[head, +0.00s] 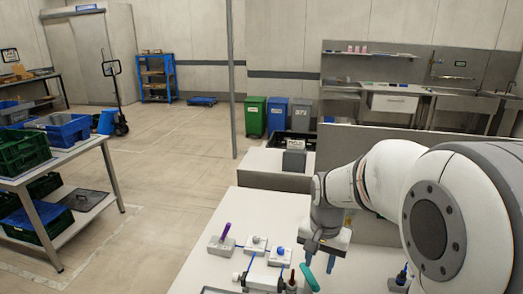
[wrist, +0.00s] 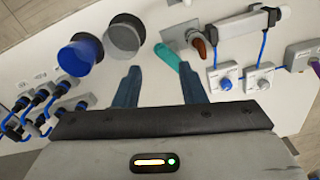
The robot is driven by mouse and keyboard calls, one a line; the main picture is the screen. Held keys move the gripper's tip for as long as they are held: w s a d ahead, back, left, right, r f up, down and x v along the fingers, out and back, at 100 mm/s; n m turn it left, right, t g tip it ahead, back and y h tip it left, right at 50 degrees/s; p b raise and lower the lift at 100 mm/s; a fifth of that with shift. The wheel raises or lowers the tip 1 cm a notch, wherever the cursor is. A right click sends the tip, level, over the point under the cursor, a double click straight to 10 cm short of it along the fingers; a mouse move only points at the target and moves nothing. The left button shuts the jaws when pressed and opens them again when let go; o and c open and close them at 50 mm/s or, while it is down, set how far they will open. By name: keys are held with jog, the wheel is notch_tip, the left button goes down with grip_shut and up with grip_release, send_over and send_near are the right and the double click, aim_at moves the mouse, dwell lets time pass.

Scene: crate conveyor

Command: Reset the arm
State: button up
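My gripper (head: 319,262) hangs from my arm over the white worktable (head: 205,262). In the wrist view my gripper (wrist: 160,84) has its two blue fingers well apart, with nothing held between them.
A blue cup (wrist: 78,57) and a grey cup (wrist: 124,39) stand left of the holder. Boxes with knobs (wrist: 226,80) are at right. Crates (head: 62,128) fill a left-hand bench; open floor lies between.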

jog(key=s+r+n+t, duration=0.1)
jog(key=s+r+n, duration=0.1)
jog(key=s, duration=0.5)
jog(key=s+a+r+n+t, duration=0.1)
jog(key=s+r+n, duration=0.2)
jog(key=s, duration=0.4)
jog(key=shift+s+n+t, duration=0.3)
jog(key=shift+s+n, duration=0.05)
jog(key=shift+n, duration=0.05)
jog(key=shift+a, duration=0.15)
